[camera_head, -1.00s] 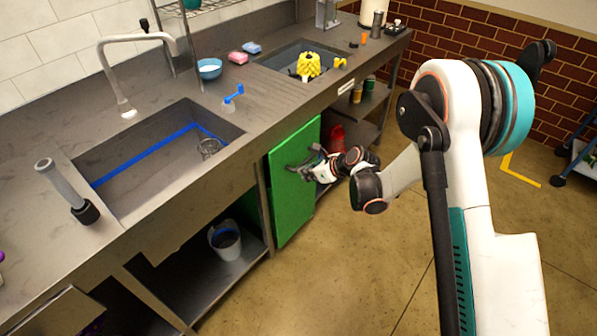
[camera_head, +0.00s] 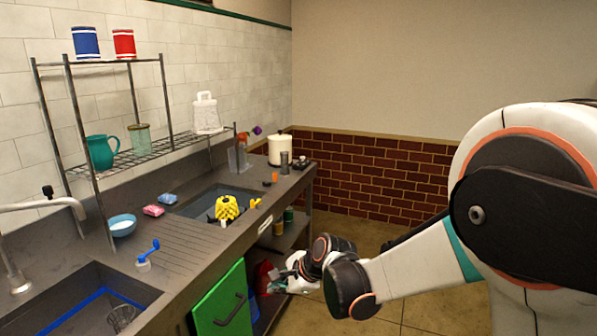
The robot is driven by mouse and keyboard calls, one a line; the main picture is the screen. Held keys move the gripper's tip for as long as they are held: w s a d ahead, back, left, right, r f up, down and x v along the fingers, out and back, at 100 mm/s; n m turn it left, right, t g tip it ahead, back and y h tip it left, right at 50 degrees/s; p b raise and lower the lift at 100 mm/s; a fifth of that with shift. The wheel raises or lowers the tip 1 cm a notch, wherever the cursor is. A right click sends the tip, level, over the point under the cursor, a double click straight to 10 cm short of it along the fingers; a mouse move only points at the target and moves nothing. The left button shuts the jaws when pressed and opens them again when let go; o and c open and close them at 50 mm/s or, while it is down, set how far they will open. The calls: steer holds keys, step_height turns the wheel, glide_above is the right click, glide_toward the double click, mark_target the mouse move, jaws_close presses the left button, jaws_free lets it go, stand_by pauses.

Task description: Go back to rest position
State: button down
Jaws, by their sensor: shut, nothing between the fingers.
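My gripper (camera_head: 277,284) is small in the head view, at the end of my arm, which reaches in from the right. It is in front of the counter, to the right of the green cabinet door (camera_head: 218,303). The gripper is shut and empty, and appears apart from the door handle (camera_head: 232,310). My wrist partly hides the gripper.
The counter with two sinks (camera_head: 85,308) runs along the left. A yellow object (camera_head: 228,207) sits at the far sink. Floor (camera_head: 425,312) is free below my arm.

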steer(key=s+d+r+n+t+h, duration=0.1)
steer(key=s+d+r+n+h, duration=0.2)
steer(key=s+d+r+n, duration=0.7)
steer(key=s+d+r+n+t+h, duration=0.1)
steer(key=s+d+n+h, duration=0.2)
steer(key=s+d, duration=1.2)
steer(key=s+n, duration=0.2)
steer(key=s, duration=0.1)
steer(key=shift+r+n, duration=0.15)
steer(key=shift+n, duration=0.15)
